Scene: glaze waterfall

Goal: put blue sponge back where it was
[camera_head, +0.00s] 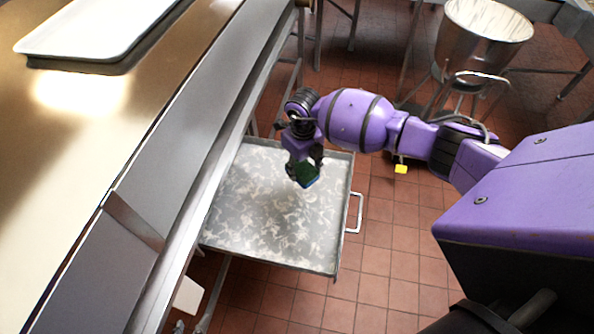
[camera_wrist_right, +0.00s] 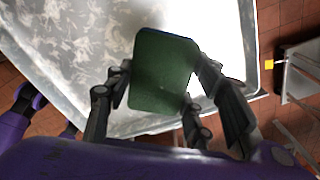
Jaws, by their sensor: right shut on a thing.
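My right gripper (camera_head: 303,172) is shut on the blue sponge (camera_head: 308,176). It holds the sponge over the open metal drawer (camera_head: 345,205), which has a mottled grey-white bottom. In the right wrist view the sponge (camera_wrist_right: 163,75) shows a broad dark green face with a thin blue edge at the top, between the black fingers. Bare drawer floor shows around and below it. I cannot tell exactly how high it is above the drawer floor. My left gripper cannot be made out in either view.
A long metal counter (camera_head: 140,130) runs along the left, beside the drawer, with a white tray (camera_head: 95,28) on it. A steel mixing bowl (camera_head: 483,38) stands at the back right. A small yellow object (camera_head: 401,169) lies right of the drawer. The drawer looks otherwise empty.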

